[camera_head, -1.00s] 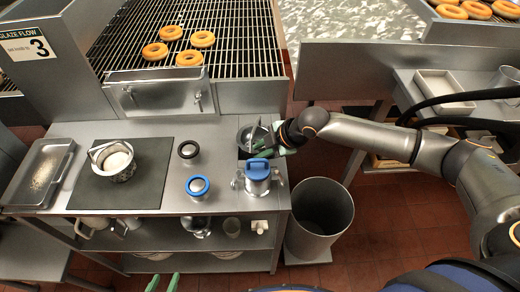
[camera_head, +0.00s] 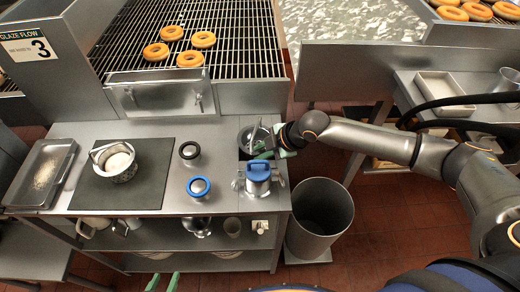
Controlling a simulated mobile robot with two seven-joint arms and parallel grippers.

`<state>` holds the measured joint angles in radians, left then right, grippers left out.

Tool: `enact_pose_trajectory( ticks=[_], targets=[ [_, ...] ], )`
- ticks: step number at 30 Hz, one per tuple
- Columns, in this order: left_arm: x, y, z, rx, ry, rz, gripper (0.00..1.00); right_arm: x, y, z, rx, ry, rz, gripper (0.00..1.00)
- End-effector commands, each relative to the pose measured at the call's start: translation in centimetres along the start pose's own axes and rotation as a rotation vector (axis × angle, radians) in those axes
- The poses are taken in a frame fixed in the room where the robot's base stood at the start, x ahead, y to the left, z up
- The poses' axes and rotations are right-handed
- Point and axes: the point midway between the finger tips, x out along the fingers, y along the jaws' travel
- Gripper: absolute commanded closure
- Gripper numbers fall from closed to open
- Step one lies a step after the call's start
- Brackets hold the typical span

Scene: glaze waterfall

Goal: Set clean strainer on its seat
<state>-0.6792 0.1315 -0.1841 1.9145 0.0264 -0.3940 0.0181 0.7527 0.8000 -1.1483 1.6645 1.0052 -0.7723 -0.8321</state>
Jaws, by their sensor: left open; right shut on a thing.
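My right gripper (camera_head: 283,142) is shut at the right rim of a dark round bowl-like opening (camera_head: 246,137) at the counter's back right corner. A thin metal piece (camera_head: 257,134) stands slanted there beside the fingers. It seems to be part of the held strainer, but the gripper hides the rest. I cannot tell whether it is seated. A metal basket strainer (camera_head: 119,174) with pale contents stands on the dark mat. A blue-lidded metal pot (camera_head: 258,172) stands just in front of my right gripper. My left gripper (camera_head: 163,284) shows only its green tips, apart and empty, at the bottom edge.
A black-ringed piece (camera_head: 189,151) and a blue-ringed piece (camera_head: 198,187) stand mid-counter. A metal tray (camera_head: 67,148) lies at the left and the dark mat (camera_head: 155,190) beside it. A tall bin (camera_head: 320,245) stands on the floor at the right. Pots sit on the shelf below.

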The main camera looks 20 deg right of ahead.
Motion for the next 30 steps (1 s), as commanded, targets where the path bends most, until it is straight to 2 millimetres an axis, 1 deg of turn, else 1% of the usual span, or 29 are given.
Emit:
enact_pose_trajectory(
  ticks=[1,15,30],
  targets=[
    [-0.1,0.01,-0.12,0.0,0.0,0.0,0.5,0.58,-2.31,-0.33,0.004,0.003,-0.053,1.0],
    [-0.09,0.01,-0.13,0.0,0.0,0.0,0.5,0.64,-2.46,-0.41,0.003,0.005,-0.053,1.0],
    [0.14,-0.01,0.13,0.0,0.0,0.0,0.5,1.26,-2.8,-0.19,0.003,0.007,-0.053,1.0]
  ],
)
